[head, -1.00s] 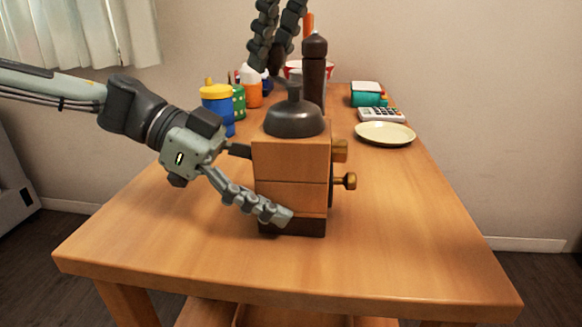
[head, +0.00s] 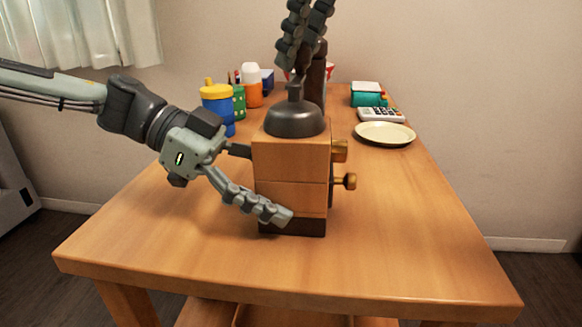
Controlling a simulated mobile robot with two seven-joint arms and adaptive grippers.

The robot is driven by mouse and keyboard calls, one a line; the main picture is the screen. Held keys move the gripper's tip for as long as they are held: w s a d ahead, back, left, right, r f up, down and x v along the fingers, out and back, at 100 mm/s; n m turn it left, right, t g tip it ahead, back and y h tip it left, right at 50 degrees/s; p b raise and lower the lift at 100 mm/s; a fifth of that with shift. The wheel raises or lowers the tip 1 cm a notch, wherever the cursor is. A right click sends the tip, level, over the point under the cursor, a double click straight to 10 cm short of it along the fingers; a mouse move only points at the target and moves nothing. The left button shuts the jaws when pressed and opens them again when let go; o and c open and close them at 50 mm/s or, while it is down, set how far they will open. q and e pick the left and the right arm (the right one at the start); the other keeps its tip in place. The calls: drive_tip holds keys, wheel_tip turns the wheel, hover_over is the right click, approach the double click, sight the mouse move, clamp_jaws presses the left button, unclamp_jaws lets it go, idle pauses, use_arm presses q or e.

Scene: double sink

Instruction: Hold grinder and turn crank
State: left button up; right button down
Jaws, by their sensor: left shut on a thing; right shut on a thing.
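The grinder (head: 290,160) is a light wood box with a dark base and a dark dome (head: 294,120) on top. It stands upright on the table. My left gripper (head: 262,183) is shut on the grinder box from its left side, with one finger across the lower front. The crank (head: 294,90) rises from the dome, and its far part and handle are hidden. My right gripper (head: 291,72) comes down from the top of the picture behind the dome and is shut on the crank handle, which its fingers cover.
A tall dark brown mill-like object (head: 318,90) stands just behind the grinder, partly covered by my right fingers. A blue and yellow cup (head: 217,105) and other containers stand behind left. A plate (head: 385,134) and calculator (head: 381,115) lie to the right. The front tabletop is clear.

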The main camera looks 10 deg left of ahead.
drive_tip(key=d, duration=0.2)
drive_tip(key=shift+s+d, duration=0.35)
drive_tip(key=c, duration=1.3)
unclamp_jaws()
drive_tip(key=shift+a, duration=0.1)
drive_tip(key=shift+o, duration=0.2)
drive_tip(key=v, duration=1.2)
use_arm(q)
drive_tip(key=o, duration=1.3)
